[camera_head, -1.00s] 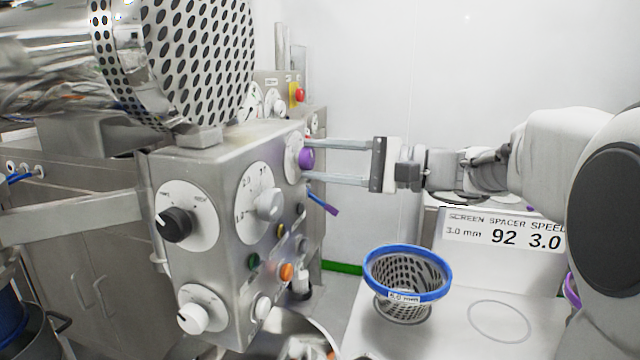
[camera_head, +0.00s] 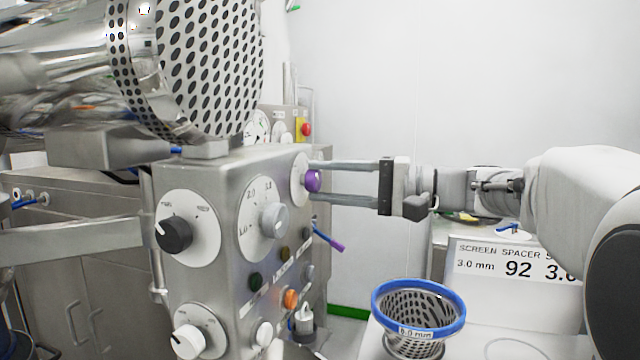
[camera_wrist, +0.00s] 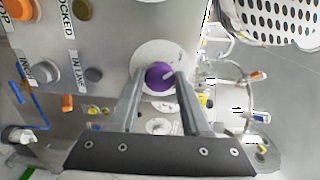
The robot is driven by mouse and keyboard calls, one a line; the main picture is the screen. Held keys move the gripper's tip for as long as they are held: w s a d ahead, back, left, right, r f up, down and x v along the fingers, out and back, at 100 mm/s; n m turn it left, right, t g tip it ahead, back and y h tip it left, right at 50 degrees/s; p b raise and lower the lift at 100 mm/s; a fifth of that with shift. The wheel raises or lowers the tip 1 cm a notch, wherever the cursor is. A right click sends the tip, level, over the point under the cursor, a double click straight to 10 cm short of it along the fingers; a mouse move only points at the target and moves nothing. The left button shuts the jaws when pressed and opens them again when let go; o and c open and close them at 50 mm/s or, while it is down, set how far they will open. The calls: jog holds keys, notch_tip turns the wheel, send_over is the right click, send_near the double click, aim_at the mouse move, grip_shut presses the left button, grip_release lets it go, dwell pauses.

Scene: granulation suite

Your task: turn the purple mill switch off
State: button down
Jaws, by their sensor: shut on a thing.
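The purple mill switch (camera_head: 313,181) is a round knob on a white dial plate at the upper right of the grey control box (camera_head: 225,225). In the wrist view the purple knob (camera_wrist: 160,76) sits between my two fingers, with a pale pointer mark on it aimed to the right and slightly up. My gripper (camera_head: 316,180) reaches in from the right and is shut on the knob, one finger on either side. The dial's markings are too small to read.
Other knobs share the panel: a black one (camera_head: 174,234), a grey one (camera_head: 272,220) and a white one (camera_head: 188,341). A perforated drum (camera_head: 210,70) stands above the box. A blue-rimmed screen basket (camera_head: 418,300) and a sign (camera_head: 512,266) are at the lower right.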

jog(key=shift+c, duration=1.8)
grip_release()
jog(key=p+v, duration=0.2)
jog(key=v, duration=1.5)
jog(key=shift+d, duration=0.25)
jog(key=shift+s, duration=0.1)
